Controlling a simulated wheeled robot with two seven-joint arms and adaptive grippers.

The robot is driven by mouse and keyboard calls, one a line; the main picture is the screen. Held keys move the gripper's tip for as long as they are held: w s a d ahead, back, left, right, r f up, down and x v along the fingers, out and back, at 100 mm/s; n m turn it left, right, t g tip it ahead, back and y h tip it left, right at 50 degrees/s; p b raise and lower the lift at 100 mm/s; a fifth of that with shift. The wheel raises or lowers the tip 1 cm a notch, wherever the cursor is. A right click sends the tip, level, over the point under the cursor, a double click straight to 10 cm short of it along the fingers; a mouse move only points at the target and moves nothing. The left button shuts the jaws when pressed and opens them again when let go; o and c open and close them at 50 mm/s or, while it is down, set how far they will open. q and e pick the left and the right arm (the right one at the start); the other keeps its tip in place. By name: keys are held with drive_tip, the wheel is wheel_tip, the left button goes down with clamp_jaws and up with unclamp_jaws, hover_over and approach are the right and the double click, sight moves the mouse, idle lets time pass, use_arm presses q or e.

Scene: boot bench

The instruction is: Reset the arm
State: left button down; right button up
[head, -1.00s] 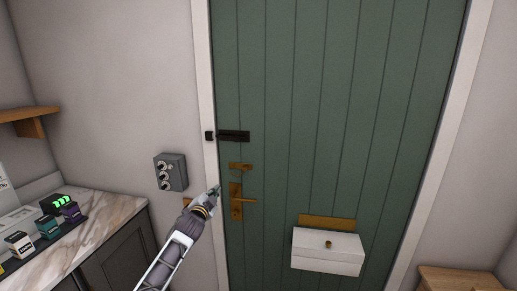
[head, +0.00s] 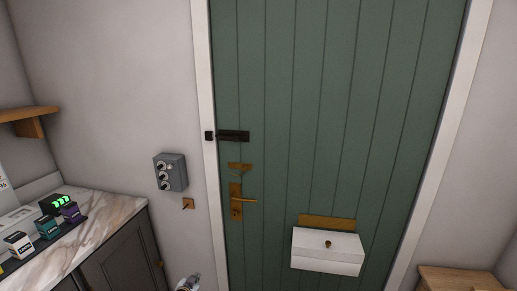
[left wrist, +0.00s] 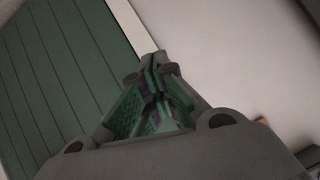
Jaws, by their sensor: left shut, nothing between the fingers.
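My left arm shows only as a small piece at the bottom edge of the head view, and its left gripper (left wrist: 155,70) shows in the left wrist view. Its fingers are together with nothing between them. The gripper is apart from the green door (head: 300,100), low and to the left of it in the head view. In the left wrist view the door is at the left, and the white frame and pale wall are beyond the fingers. My right gripper is in neither view.
The door has a black bolt (head: 233,135), a brass handle (head: 243,200) and a white letter box (head: 327,252). A grey switch box (head: 171,172) is on the wall. A marble counter (head: 100,212) with small boxes stands at left. A wooden bench (head: 460,280) is at lower right.

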use_arm(q)
drive_tip(key=s+a+f+n+g, duration=0.15)
drive_tip(key=s+f+g, duration=0.45)
drive_tip(key=s+f, duration=2.2)
drive_tip(key=s+d+f+g, duration=0.1)
drive_tip(key=s+f+g, duration=0.1)
drive_tip(key=s, duration=1.6)
drive_tip(key=s+d+f+g, duration=0.2)
drive_tip(key=s+f, duration=0.2)
drive_tip(key=s, duration=1.5)
drive_tip(key=shift+d+f, duration=0.2)
